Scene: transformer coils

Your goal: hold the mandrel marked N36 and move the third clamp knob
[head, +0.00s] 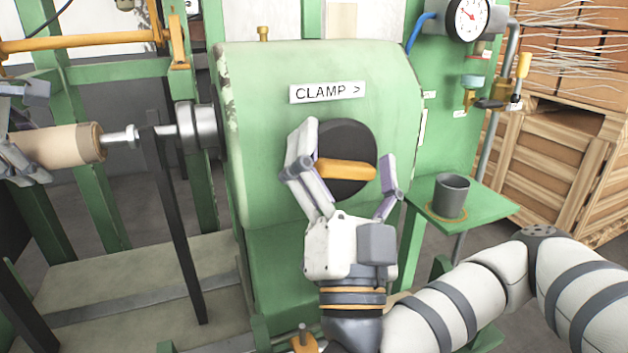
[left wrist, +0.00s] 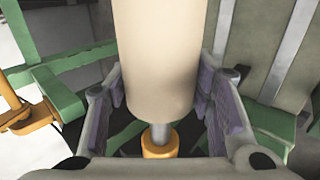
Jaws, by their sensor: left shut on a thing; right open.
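The mandrel (head: 60,147) is a tan roll on a metal shaft at the left edge of the head view. It also fills the upper middle of the left wrist view (left wrist: 160,55). No N36 mark can be read on it. My left gripper (head: 22,130) is shut on the mandrel, one finger on each side, and is partly cut off. The clamp knob (head: 345,169) is an orange bar on a black disc, under a "CLAMP >" sign on the green housing. The bar lies nearly level. My right gripper (head: 347,148) is open, with its fingers on either side of the knob.
The green housing (head: 255,130) has a round metal chuck (head: 196,125) on its left, facing the mandrel shaft. A dark upright bar (head: 175,220) stands beside it. A grey cup (head: 451,195) stands on a small green shelf (head: 490,208) at right. Wooden crates (head: 560,150) stand behind.

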